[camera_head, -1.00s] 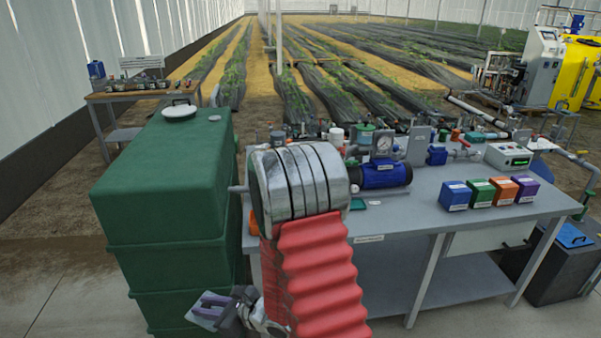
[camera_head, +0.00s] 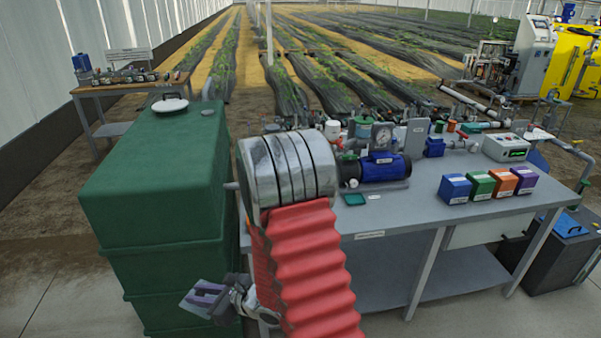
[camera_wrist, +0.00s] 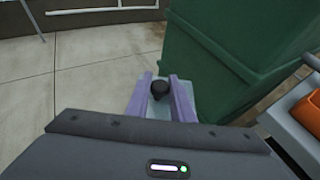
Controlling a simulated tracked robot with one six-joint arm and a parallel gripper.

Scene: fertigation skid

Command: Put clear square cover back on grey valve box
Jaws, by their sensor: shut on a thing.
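My gripper (camera_head: 206,299) hangs low in front of the green tank in the head view. In the wrist view its two purple fingers (camera_wrist: 161,100) are shut on the black knob (camera_wrist: 159,88) of a pale, see-through square cover (camera_wrist: 160,109). The cover is held in the air beside the tank's wall, over the concrete floor. In the head view a pale edge of the cover (camera_head: 193,309) shows at the fingers. I cannot make out the grey valve box for certain in either view.
The tall green tank (camera_head: 150,195) stands close beside my gripper. A grey bench (camera_head: 420,211) to its right carries a blue pump (camera_head: 382,167), gauges and several coloured boxes. A dark bin with a blue lid (camera_head: 562,225) stands at right. Concrete floor (camera_head: 55,290) is clear at left.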

